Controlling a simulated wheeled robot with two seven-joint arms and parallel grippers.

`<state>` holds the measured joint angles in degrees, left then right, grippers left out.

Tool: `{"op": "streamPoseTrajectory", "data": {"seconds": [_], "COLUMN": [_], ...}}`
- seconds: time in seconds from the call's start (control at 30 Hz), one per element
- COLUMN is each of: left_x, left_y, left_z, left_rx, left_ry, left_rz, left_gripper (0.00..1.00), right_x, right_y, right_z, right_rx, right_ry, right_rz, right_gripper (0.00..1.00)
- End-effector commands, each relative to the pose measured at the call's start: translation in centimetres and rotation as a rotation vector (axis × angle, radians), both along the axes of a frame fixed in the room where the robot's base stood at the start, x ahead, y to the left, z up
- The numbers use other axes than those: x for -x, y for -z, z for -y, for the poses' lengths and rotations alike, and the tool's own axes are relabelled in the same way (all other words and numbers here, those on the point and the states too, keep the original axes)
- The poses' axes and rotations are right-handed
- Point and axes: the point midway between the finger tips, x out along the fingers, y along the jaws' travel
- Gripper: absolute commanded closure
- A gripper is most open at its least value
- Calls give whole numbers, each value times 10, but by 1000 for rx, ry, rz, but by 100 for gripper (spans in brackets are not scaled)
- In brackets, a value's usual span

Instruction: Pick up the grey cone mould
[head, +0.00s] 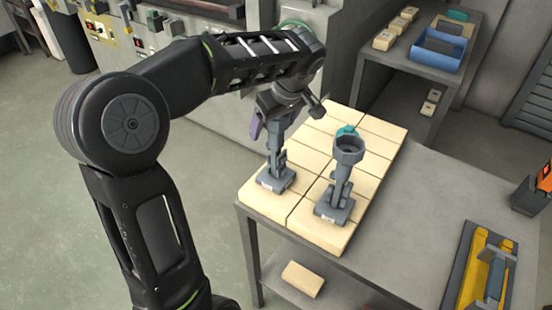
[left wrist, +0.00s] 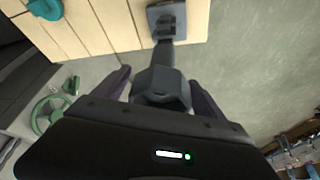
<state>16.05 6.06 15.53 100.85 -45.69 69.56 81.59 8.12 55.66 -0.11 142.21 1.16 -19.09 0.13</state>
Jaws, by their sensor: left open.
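A grey mould (head: 277,180), which I take for the grey cone mould, stands upright on a square base on the cream blocks. Its upper part is partly hidden by my left gripper (head: 268,128) in the head view. In the left wrist view the mould (left wrist: 160,88) lies between the two spread purple fingers of my left gripper (left wrist: 162,92), with gaps at both sides. A second grey mould (head: 341,185) with a round cup-like top stands to its right. My right gripper is not in view.
The cream blocks (head: 316,232) cover the left end of a grey table (head: 430,190). A teal item (head: 346,131) sits behind the second mould. A yellow tool in a tray (head: 487,270) lies at the right. A shelf with a blue bin (head: 437,50) stands behind. The table's middle is clear.

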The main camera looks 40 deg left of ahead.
Motion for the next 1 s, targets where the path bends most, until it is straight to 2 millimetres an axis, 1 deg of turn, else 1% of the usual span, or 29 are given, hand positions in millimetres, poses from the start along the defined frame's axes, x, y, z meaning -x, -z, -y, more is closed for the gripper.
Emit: {"op": "streamPoseTrajectory", "data": {"seconds": [0.33,0.37,1.0], "left_x": [0,0,0], "left_y": [-1,-1,-1], "left_z": [0,0,0], "left_rx": [0,0,0], "left_ry": [0,0,0], "left_rz": [0,0,0], "left_gripper": [19,21,73], "right_x": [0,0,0], "right_y": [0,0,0], "right_z": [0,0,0], "right_rx": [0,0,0], "right_ry": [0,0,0], "right_rz": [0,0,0], "right_gripper": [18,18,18]}}
